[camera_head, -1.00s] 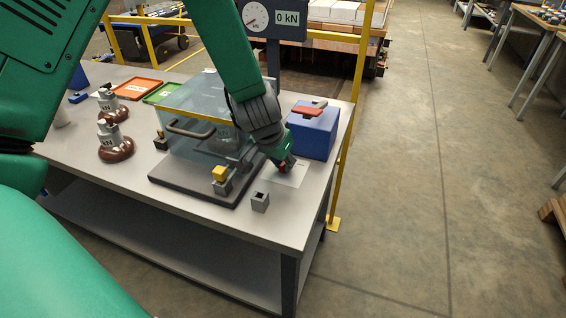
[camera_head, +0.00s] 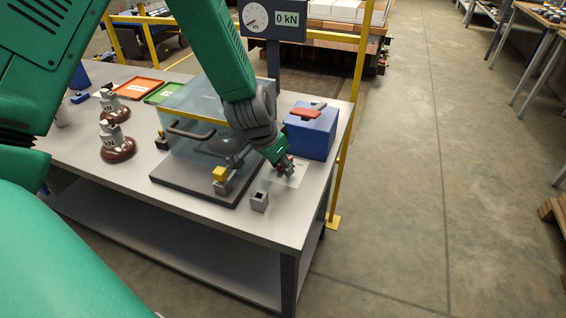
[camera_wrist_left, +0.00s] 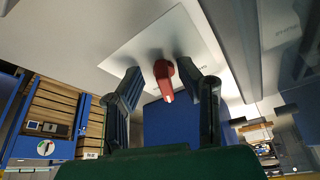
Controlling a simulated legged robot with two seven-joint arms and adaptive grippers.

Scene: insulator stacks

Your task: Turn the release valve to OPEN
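The red valve handle (camera_wrist_left: 163,78) stands on a white plate with lettering (camera_wrist_left: 150,48) in the left wrist view. The plate (camera_head: 299,175) also lies on the grey table top in the head view, in front of the blue box. My left gripper (camera_wrist_left: 161,72) is open, with one dark finger on each side of the handle and gaps visible between. In the head view my left gripper (camera_head: 284,168) points down at the plate and partly covers the red handle. The lettering is too small to read. My right gripper is not in view.
A blue box (camera_head: 311,137) with a red-handled part on top stands behind the plate. A clear guarded enclosure (camera_head: 190,125) on a dark base stands to the left. A small grey square socket (camera_head: 259,201) is in front. The gauge display (camera_head: 288,19) reads 0 kN.

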